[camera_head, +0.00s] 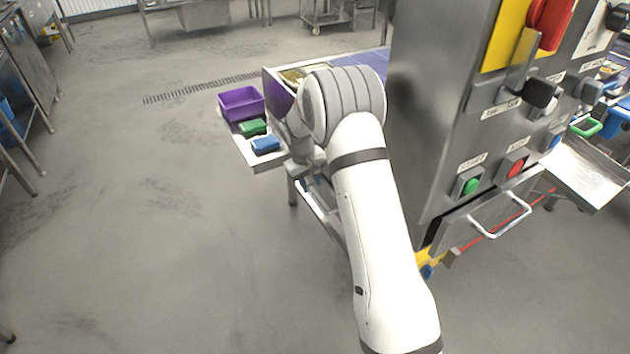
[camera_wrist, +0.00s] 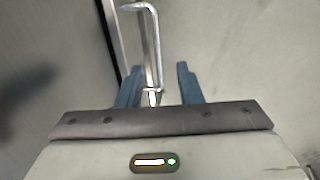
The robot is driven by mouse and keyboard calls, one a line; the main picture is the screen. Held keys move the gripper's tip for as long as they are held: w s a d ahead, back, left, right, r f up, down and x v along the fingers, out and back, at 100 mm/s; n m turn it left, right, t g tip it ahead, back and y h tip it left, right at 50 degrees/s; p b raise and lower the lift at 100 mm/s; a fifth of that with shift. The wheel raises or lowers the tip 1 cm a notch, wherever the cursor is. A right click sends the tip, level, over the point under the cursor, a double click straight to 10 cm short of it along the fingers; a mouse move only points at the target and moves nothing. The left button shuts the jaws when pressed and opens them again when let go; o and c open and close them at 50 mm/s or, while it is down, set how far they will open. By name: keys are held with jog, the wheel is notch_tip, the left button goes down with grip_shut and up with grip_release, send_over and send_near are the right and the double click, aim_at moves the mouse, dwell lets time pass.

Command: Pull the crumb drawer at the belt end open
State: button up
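My gripper (camera_wrist: 158,84) shows in the wrist view with its two blue fingers apart. A bent pale metal handle (camera_wrist: 156,45) lies ahead of it, and its near end reaches between the fingers. A gap shows on both sides, wider on the right. Behind the handle runs a narrow light metal strip (camera_wrist: 119,45), beside a large grey steel face. I cannot tell how far the handle is from the fingertips in depth. In the head view my arm hides the gripper and that handle. A drawer front with a similar handle (camera_head: 502,226) shows below the machine's buttons, closed or nearly so.
The steel machine cabinet (camera_head: 432,110) with buttons and levers stands right of my arm. A purple bin (camera_head: 240,103), a green block (camera_head: 252,127) and a blue block (camera_head: 265,144) are on a shelf to the left. A blue belt (camera_head: 365,60) lies behind. The left floor is clear.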

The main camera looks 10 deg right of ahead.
aim_at(317, 200)
jog(key=f, duration=0.2)
jog(key=d+f, duration=0.1)
jog(key=f, duration=0.2)
jog(key=w+f, duration=0.1)
jog(key=f, duration=0.1)
jog(key=shift+w+d+f, duration=0.1)
jog(key=shift+d+f, duration=0.2)
jog(key=shift+c, duration=0.5)
grip_shut()
